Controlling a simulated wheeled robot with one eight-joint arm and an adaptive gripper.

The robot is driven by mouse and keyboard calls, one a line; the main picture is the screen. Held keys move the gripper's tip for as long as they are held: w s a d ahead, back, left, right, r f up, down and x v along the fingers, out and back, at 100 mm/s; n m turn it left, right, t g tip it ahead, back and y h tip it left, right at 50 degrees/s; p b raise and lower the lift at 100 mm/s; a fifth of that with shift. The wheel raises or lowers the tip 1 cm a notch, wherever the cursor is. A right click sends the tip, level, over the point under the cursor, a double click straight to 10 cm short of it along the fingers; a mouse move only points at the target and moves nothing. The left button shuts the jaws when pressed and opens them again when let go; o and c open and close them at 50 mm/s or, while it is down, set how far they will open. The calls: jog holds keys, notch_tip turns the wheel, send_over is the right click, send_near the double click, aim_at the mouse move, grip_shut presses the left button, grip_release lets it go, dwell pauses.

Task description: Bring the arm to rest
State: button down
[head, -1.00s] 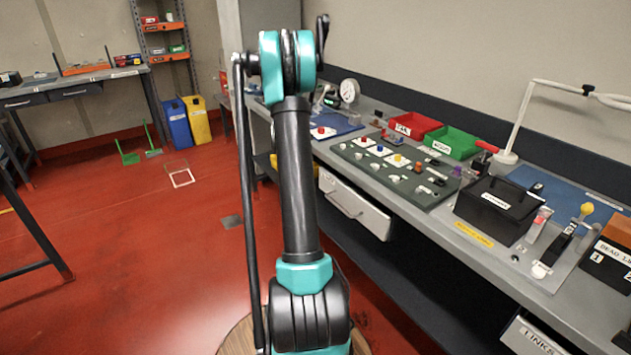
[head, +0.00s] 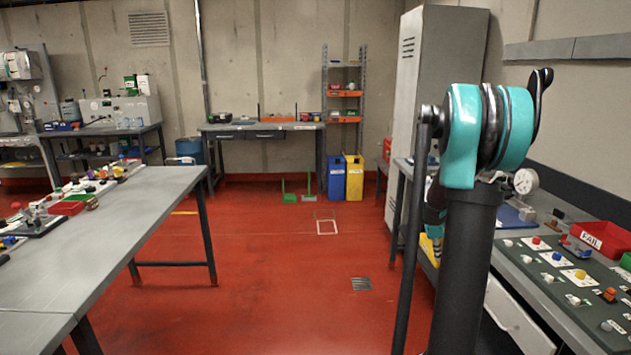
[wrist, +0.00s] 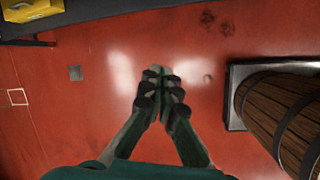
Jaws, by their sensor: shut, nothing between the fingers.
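My gripper (wrist: 160,82) is in the wrist view, with its fingers together and nothing between them. It hangs over bare red floor (wrist: 110,50), clear of any object. In the head view my teal and black arm rises at the right, and its elbow is in front of the right-hand workbench. The gripper itself does not show in the head view.
The right bench (head: 540,312) holds a red FAIL bin (head: 600,238) and a green board (head: 540,270) of buttons. A grey table (head: 120,215) stands at left. Blue (head: 337,178) and yellow (head: 353,178) bins stand at the back. A wooden barrel (wrist: 285,115) is at right in the wrist view. The middle floor is open.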

jog(key=s+a+f+m+t+y, duration=0.1)
jog(key=s+a+f+m, duration=0.1)
jog(key=s+a+m, duration=0.5)
jog(key=s+a+f+m+t+y, duration=0.2)
jog(key=s+a+m, duration=0.5)
jog(key=s+a, duration=0.9)
jog(key=s, duration=0.2)
jog(key=shift+s+f+y, duration=0.25)
jog(key=shift+s+y, duration=0.05)
jog(key=shift+s, duration=0.05)
